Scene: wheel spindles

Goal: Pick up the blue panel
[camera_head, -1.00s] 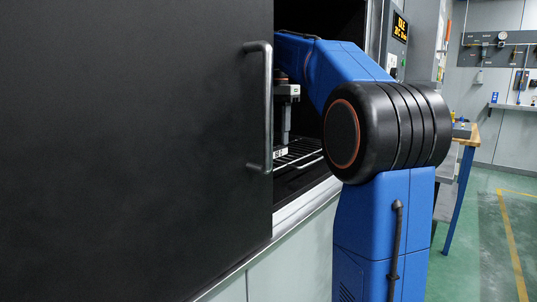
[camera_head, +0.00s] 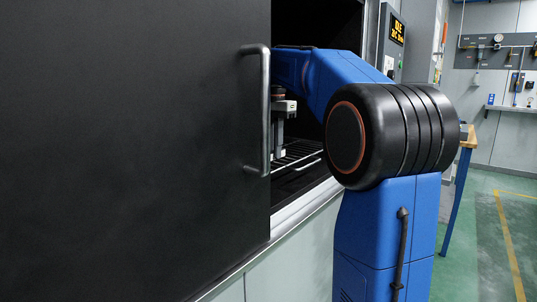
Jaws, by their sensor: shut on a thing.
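My gripper (camera_head: 279,154) points down inside the dark chamber, just right of the door handle, above a wire rack (camera_head: 298,155). Its fingers are shut on a small pale piece at their tips, partly hidden by the door edge.
A large black door (camera_head: 130,140) with a metal bar handle (camera_head: 264,115) covers the left half. The chamber's pale sill (camera_head: 300,213) runs below the opening. A control box with a lit display (camera_head: 397,28) and a wooden-topped bench (camera_head: 468,137) stand right.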

